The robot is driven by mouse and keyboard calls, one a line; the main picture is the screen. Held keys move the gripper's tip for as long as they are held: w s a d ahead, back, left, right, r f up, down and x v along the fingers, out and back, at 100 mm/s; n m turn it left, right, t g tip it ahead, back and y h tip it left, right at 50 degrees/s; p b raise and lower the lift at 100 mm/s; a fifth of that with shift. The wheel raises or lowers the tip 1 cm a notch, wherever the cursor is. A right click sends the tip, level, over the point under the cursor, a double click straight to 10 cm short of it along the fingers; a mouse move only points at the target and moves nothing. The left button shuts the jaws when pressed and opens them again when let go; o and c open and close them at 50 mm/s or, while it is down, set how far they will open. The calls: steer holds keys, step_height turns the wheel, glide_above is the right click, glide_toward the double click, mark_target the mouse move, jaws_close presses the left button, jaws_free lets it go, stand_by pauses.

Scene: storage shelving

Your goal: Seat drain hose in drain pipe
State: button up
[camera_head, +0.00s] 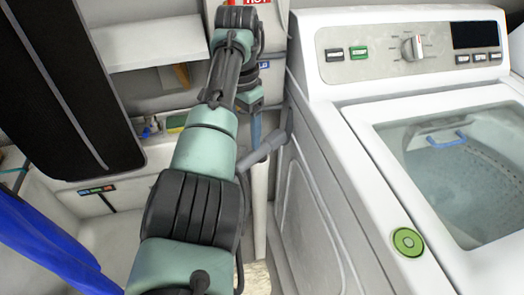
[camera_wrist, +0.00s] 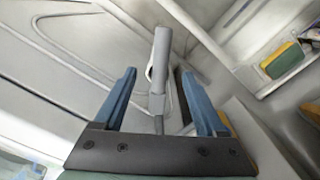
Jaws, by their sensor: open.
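My gripper (camera_wrist: 158,74) is open, its two blue fingers on either side of a grey tube, which looks like the drain hose (camera_wrist: 162,52). I see no finger clearly closed on it. In the head view the hose (camera_head: 262,152) shows as a short grey angled piece beside the washer's left side, just below my gripper (camera_head: 256,128), which is partly hidden by my arm. A pale upright strip (camera_head: 259,190) below it may be the drain pipe; I cannot tell. No seated joint between hose and pipe is clearly visible.
The white washer (camera_head: 310,205) stands close on the right, with a glass lid (camera_head: 465,165) and a green round item (camera_head: 408,242) on top. White shelving (camera_head: 150,50) is behind on the left. A blue cloth-like item (camera_head: 40,245) is at lower left. The gap beside the washer is narrow.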

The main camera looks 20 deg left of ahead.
mark_target(245, 159)
step_height(245, 159, down, 10)
steer(key=shift+w+a+r+b, duration=0.1)
steer(key=shift+r+b, duration=0.05)
steer(key=shift+b, duration=0.6)
steer(key=shift+r, duration=0.1)
jaws_close()
